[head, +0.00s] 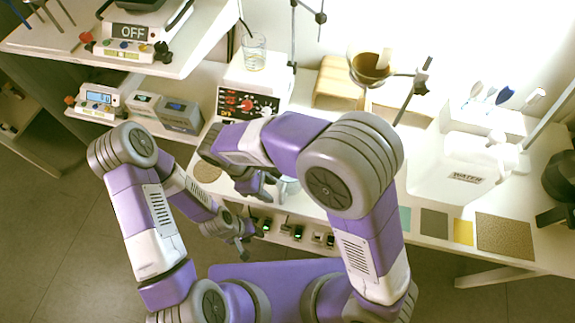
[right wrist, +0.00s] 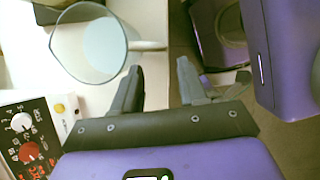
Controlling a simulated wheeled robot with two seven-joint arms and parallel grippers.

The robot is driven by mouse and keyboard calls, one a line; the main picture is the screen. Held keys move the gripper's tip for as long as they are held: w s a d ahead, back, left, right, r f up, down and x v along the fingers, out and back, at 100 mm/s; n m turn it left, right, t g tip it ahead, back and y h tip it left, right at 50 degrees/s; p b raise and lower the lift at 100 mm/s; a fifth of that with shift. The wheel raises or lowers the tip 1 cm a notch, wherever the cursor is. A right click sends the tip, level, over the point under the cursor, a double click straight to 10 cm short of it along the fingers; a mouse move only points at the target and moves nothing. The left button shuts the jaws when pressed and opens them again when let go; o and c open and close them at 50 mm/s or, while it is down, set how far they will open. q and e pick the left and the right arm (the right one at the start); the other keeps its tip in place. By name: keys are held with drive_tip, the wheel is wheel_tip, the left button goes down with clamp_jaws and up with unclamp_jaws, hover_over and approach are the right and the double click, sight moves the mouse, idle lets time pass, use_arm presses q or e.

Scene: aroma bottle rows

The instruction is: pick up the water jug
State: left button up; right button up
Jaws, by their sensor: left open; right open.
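A clear jug (right wrist: 92,48) with a pale handle (right wrist: 148,45) shows in the right wrist view, just ahead of my right gripper (right wrist: 158,80). The gripper is open, and the handle points across the front of the gap between its fingers. In the head view my right gripper (head: 254,186) is over the bench's front part, and a small pale bit of the jug (head: 290,187) shows beside it; my arm hides the rest. A white container (head: 440,178) labelled WATER stands at the right. My left gripper (head: 241,243) is open and empty, low in front of the bench.
A control box with red knobs (head: 247,104) carries a beaker (head: 254,52). Coloured mats (head: 462,232) lie along the front right. Several small switches (head: 298,233) line the front edge.

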drive_tip(key=b+x, duration=0.2)
drive_tip(key=x, duration=0.5)
drive_tip(key=shift+s+f+b, duration=0.2)
drive_tip(key=shift+b, duration=0.2)
clamp_jaws()
